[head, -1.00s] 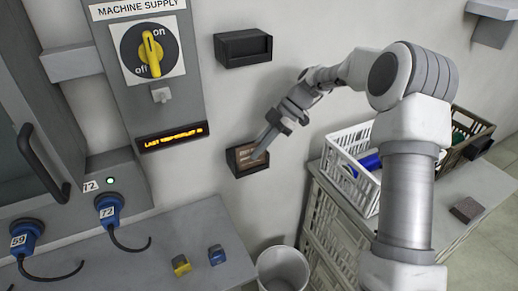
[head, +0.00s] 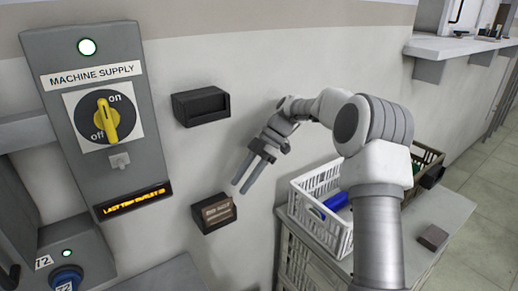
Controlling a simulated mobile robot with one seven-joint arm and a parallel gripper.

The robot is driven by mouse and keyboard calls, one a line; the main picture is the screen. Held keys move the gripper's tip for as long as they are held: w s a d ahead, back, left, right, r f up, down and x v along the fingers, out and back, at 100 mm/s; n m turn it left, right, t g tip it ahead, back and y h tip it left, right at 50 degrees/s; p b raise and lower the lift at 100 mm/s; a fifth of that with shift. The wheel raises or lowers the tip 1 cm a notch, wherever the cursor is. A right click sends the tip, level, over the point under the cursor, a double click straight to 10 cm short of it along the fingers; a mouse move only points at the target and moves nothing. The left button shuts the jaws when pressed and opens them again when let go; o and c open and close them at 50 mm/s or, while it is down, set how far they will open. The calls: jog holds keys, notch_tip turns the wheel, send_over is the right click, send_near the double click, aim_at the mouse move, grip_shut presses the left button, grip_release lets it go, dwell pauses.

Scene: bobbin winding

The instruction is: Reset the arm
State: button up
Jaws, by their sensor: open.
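My arm reaches from the lower right toward the wall. My gripper (head: 241,187) is open and empty, its two fingers pointing down and left. It hangs just above and to the right of a small black wall holder (head: 213,227) with a brownish card-like piece (head: 218,212) in it. The fingertips look apart from the holder, though the depth is hard to judge.
A second black holder (head: 201,106) is higher on the wall, empty. The machine supply panel (head: 60,140) with a yellow switch (head: 100,120) is at left. A white crate (head: 308,232) with a blue item (head: 335,201) stands on a cabinet below my arm.

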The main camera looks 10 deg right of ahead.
jog(key=a+r+p+v, duration=0.1)
jog(key=p+v, duration=0.1)
jog(key=v, duration=0.7)
jog(key=s+a+r+m+t+h+p, duration=0.1)
jog(key=s+a+r+m+h+p, duration=0.15)
jog(key=s+r+m, duration=0.35)
jog(key=s+d+r+m+t+h+p, duration=0.1)
jog(key=s+r+m+t+h+p, duration=0.1)
jog(key=s+m, duration=0.6)
jog(key=s+d+r+m+t+h+p, duration=0.1)
jog(key=s+r+m+t+h+p, duration=0.2)
jog(key=s+m, duration=0.5)
jog(key=shift+s+d+r+m+t, duration=0.45)
jog(key=shift+s+t, duration=0.85)
jog(key=shift+s, duration=4)
jog(key=shift+a, duration=0.1)
